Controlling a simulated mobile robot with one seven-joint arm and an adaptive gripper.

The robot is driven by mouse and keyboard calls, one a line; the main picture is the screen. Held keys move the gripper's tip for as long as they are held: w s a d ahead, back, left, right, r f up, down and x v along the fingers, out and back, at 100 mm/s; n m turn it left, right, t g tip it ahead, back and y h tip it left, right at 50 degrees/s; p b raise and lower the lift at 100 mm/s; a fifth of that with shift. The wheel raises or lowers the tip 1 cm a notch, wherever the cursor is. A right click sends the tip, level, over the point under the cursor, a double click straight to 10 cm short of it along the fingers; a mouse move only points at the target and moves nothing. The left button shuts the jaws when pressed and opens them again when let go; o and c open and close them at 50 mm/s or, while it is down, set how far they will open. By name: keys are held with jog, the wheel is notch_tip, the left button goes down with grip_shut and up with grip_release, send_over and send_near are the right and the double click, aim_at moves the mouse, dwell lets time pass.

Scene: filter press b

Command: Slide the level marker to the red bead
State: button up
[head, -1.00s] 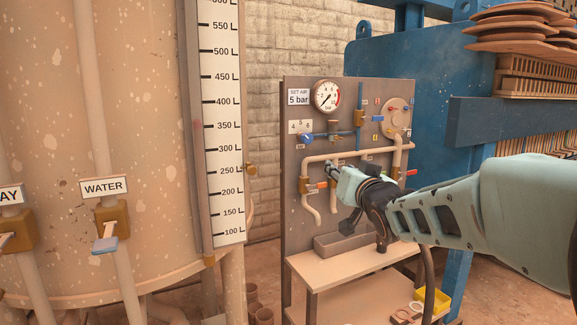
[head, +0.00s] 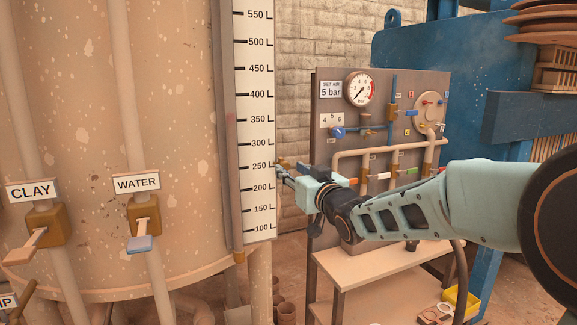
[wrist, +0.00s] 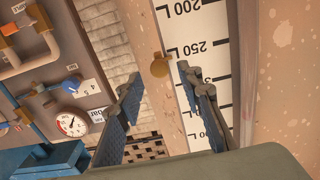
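The level scale (head: 258,110) is a white board with black litre marks on the tank's side. A brass knob, which looks like the level marker (wrist: 159,68), stands at the scale's edge near the 250 L mark. In the head view my fingers mostly hide it. My gripper (head: 281,170) is at the scale's right edge, level with about 250 L to 200 L. In the wrist view my gripper (wrist: 159,75) is open, with the knob ahead between its fingertips; I cannot tell whether they touch it. A faint reddish patch, possibly the red bead (head: 231,119), shows left of the scale near 350 L.
A grey panel (head: 330,115) with a gauge, pipes and valves stands right of the scale. CLAY (head: 40,232) and WATER (head: 145,222) valve handles stick out from pipes at left. A bench (head: 375,262) stands below the panel. Brick wall lies behind.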

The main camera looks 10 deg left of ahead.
aim_at(286, 166)
jog(key=shift+x, duration=2.3)
jog(key=shift+c, duration=0.3)
grip_shut()
